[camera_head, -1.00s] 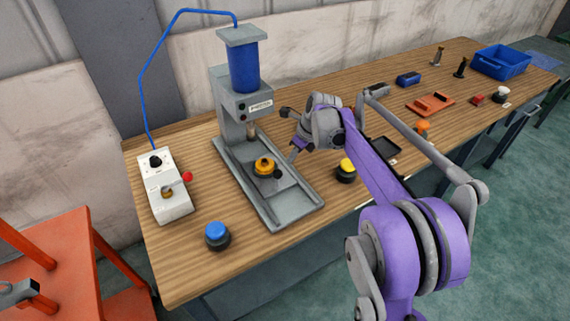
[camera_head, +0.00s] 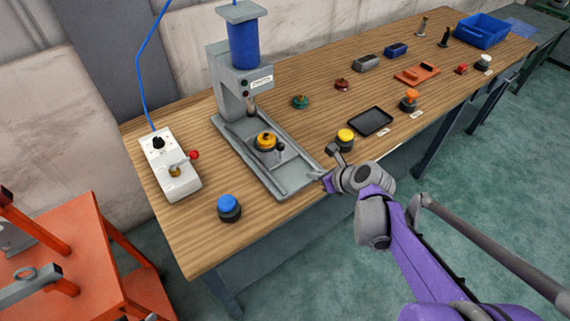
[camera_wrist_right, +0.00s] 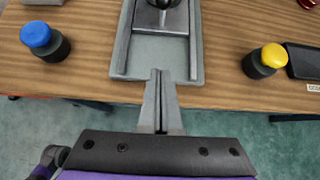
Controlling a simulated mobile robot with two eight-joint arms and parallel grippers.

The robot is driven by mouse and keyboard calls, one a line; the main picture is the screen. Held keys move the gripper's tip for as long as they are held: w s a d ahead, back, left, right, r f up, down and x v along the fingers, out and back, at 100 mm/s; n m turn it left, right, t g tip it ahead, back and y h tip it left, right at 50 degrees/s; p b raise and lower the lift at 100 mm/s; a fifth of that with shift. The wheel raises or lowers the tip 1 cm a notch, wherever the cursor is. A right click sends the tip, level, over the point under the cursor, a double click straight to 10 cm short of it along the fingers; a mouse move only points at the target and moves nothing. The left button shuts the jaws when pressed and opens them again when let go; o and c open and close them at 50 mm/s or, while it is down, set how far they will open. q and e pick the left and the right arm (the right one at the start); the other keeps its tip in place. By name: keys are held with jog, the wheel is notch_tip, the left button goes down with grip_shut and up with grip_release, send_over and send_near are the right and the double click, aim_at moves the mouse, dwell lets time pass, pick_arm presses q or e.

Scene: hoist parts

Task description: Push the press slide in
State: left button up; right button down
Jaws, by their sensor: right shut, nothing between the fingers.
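The grey press (camera_head: 228,82) with its blue cylinder stands at the back of the table. Its slide (camera_head: 268,154) sits on the rails of the base, a little forward of the plunger (camera_head: 252,108). A yellow round part (camera_head: 266,140) is on the slide, with a dark knob (camera_head: 281,147) at its front. In the right wrist view the slide's knob shows at the top edge (camera_wrist_right: 165,3). My right gripper (camera_head: 324,180) is shut and empty at the front end of the press base, pointing along the rails; its fingers show in the wrist view (camera_wrist_right: 160,74).
A blue button (camera_head: 228,205) stands left of the press base and a yellow button (camera_head: 345,137) right of it. A white control box (camera_head: 171,178) is at the left. A black tray (camera_head: 370,121) and several small parts lie to the right. Orange furniture (camera_head: 80,265) stands lower left.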

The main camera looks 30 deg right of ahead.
aim_at(273, 147)
jog(key=b+x, duration=0.1)
jog(key=x, duration=0.8)
jog(key=shift+d+f, duration=0.1)
jog(key=w, duration=0.3)
jog(key=shift+w+f+p, duration=0.1)
jog(key=shift+w+p, duration=0.15)
jog(key=shift+p, duration=0.05)
jog(key=shift+w, duration=0.5)
jog(key=w, duration=0.6)
jog(key=w+a+b, duration=0.1)
jog(key=w, duration=0.2)
jog(key=shift+f, duration=0.1)
jog(key=shift+s, duration=0.1)
